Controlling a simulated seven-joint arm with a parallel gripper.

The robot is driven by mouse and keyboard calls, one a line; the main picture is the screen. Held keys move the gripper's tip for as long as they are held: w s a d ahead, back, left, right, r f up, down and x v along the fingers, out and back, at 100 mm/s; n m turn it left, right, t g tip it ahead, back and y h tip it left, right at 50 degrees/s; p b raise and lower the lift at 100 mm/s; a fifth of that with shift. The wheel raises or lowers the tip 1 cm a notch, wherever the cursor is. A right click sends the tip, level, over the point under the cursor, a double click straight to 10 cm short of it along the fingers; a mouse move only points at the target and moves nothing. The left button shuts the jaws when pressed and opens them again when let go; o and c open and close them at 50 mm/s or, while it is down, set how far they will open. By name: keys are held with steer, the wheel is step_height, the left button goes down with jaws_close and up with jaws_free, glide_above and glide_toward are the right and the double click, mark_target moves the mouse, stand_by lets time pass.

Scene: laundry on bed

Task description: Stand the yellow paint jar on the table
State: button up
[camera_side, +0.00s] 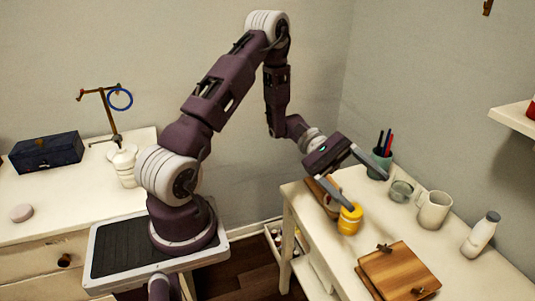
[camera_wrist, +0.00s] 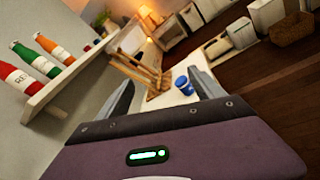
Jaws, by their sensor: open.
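The yellow paint jar (camera_side: 350,218) is near the left edge of the white table (camera_side: 316,221) in the side view. It looks upright, with a pale top. My gripper (camera_side: 370,194) is open, its fingers spread wide above the table. The tip of the lower finger overlaps the jar's top in the side view; I cannot tell if they touch. The space between the fingers looks empty. In the wrist view my gripper (camera_wrist: 163,97) is open too, and I do not see the yellow jar there.
Wooden boards (camera_side: 398,272) lie at the table's front. A pen cup (camera_side: 380,163), a glass bowl (camera_side: 401,190), a white mug (camera_side: 434,210) and a white bottle (camera_side: 481,234) line the wall side. A blue cup (camera_wrist: 183,86) shows between the fingers in the wrist view.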

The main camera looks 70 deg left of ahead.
steer(key=s+d+r+m+g+y, duration=0.3)
steer(key=s+r+m+y, duration=0.15)
steer(key=s, duration=0.25)
steer(key=s+d+r+m+g+y, duration=0.25)
steer(key=s+r+m+y, duration=0.2)
steer(key=s, duration=0.25)
steer(key=s+a+r+m+t+y, duration=0.4)
steer(key=s+a+m+t+y, duration=0.1)
steer(key=s+a+t+y, duration=0.1)
steer(key=shift+s+a+m+t+y, duration=0.2)
steer(key=shift+s+m+t+y, duration=0.3)
steer(key=shift+t, duration=0.35)
